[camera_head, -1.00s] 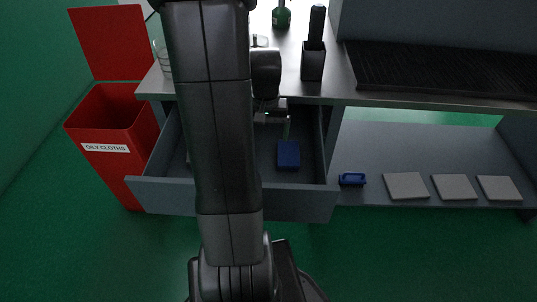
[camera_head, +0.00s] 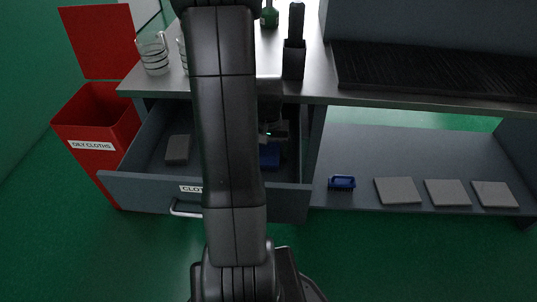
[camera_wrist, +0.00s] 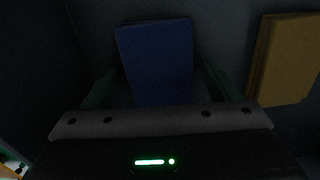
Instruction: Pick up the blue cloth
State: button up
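The blue cloth (camera_head: 270,157) lies folded in the open drawer (camera_head: 140,187), partly hidden by my arm and gripper in the head view. In the wrist view the blue cloth (camera_wrist: 157,58) lies ahead, between the lines of my two fingers. My gripper (camera_head: 275,132) is low in the drawer, just above and behind the cloth. In the wrist view my gripper (camera_wrist: 160,85) is open, with one finger to each side of the cloth. I cannot tell whether the fingers touch it.
A yellow cloth (camera_wrist: 283,60) lies right of the blue one in the wrist view. A grey cloth (camera_head: 178,149) lies left in the drawer. A red bin (camera_head: 100,125) stands left. A blue brush (camera_head: 342,183) and grey slabs (camera_head: 398,190) sit on the low shelf.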

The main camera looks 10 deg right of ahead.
aim_at(269, 151)
jog(key=c, duration=0.9)
jog(key=shift+o, duration=0.2)
notch_tip(269, 151, up, 10)
jog(key=p, duration=0.2)
jog(key=shift+p, duration=0.4)
